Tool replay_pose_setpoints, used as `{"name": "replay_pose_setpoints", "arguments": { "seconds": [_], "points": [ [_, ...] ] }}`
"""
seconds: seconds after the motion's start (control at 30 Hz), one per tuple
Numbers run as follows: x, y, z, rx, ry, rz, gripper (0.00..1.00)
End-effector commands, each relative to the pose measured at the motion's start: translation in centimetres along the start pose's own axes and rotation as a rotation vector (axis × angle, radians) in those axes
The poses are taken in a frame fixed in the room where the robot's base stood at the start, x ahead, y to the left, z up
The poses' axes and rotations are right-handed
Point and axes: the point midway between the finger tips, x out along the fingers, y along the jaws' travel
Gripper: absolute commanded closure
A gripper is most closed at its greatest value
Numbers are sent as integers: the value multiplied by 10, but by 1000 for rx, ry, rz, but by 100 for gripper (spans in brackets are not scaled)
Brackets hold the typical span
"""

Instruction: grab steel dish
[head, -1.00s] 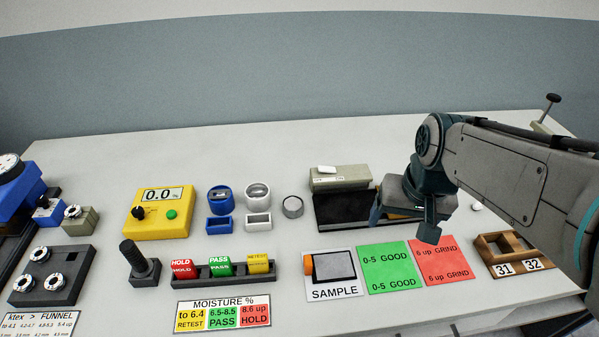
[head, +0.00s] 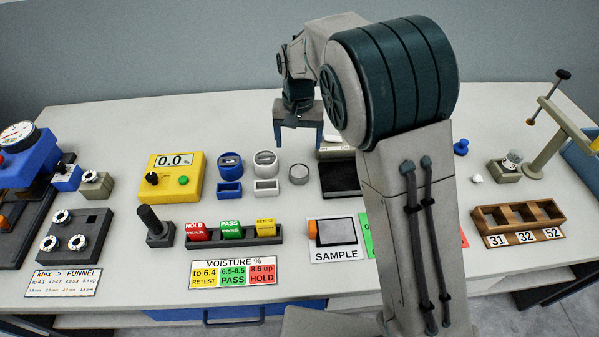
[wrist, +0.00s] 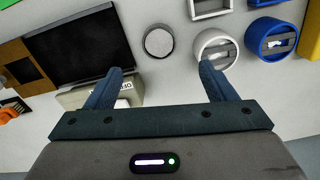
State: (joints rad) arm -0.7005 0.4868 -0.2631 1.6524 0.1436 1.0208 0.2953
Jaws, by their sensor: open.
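The steel dish (head: 298,174) is a small, shallow, round grey dish on the pale bench top, right of the white round holder. It also shows in the wrist view (wrist: 159,42), fully visible at upper centre. My gripper (head: 298,146) is open and empty, above the bench on the far side of the dish in the head view. In the wrist view my gripper (wrist: 161,70) has its two fingers spread wide, with the dish ahead of the gap between them. Neither finger appears to touch the dish.
The white round holder (wrist: 215,48) is close to the right finger in the wrist view, with the blue one (wrist: 271,38) beyond. A black tray (wrist: 82,46) and a beige block (wrist: 75,100) sit by the left finger. A yellow meter (head: 175,183) stands further left.

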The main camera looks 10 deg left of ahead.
Motion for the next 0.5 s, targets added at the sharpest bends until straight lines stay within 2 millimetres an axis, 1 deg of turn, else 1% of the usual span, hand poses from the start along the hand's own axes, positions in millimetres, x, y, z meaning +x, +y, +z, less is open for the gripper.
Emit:
{"name": "replay_pose_setpoints", "arguments": {
  "seconds": [0.03, 0.1, 0.23, 0.33, 0.5],
  "points": [
    [11, 1, 1, 1, -5, 4, 23],
    [25, 1, 1, 1, -5, 4, 23],
    [49, 1, 1, 1, -3, 3, 23],
    [62, 1, 1, 0, -2, 2, 23],
    [71, 1, 0, 0, -1, 1, 23]
  ]
}}
